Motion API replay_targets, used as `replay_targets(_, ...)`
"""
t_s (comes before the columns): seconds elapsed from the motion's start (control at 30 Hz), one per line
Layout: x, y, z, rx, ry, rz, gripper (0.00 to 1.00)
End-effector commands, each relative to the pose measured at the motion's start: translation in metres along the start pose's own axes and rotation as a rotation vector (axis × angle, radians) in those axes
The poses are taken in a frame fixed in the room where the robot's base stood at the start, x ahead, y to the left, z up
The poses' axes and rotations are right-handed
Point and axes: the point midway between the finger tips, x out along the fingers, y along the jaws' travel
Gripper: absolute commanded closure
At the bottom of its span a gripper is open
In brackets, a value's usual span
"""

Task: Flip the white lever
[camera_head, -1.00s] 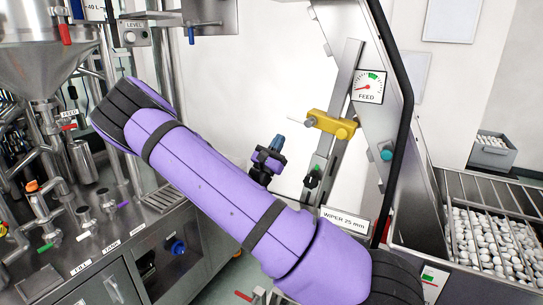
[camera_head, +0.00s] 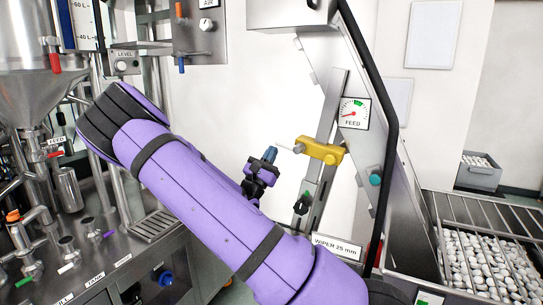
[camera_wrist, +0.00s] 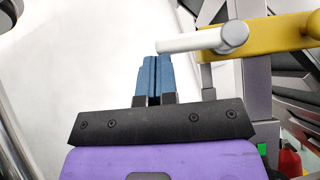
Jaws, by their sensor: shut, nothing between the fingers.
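A white lever (camera_head: 291,148) sticks out leftward from a yellow block (camera_head: 320,150) on the slanted metal rail. In the wrist view the lever (camera_wrist: 205,40) is a pale rod with a rounded end, running to the yellow block (camera_wrist: 270,37). My gripper (camera_head: 270,152) is at the lever's left, its blue fingertips close to the free end. In the wrist view my gripper (camera_wrist: 155,65) is shut and empty, and the lever's tip lies just above and right of the fingertips. Whether they touch, I cannot tell.
A feed gauge (camera_head: 354,113) hangs beside the rail. A black curved bar (camera_head: 391,150) runs along the machine's right. A bin of white caps (camera_head: 485,262) is at the lower right. Pipes and a steel hopper (camera_head: 28,85) crowd the left. A white wall is behind my gripper.

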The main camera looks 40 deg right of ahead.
Motion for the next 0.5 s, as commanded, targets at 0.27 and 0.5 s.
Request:
replay_targets(0.27,0.0023,0.0017,0.0024,0.034,0.000,-0.035,1.00)
replay_targets(0.5,0.0044,0.0027,0.0045,0.064,0.001,-0.064,1.00)
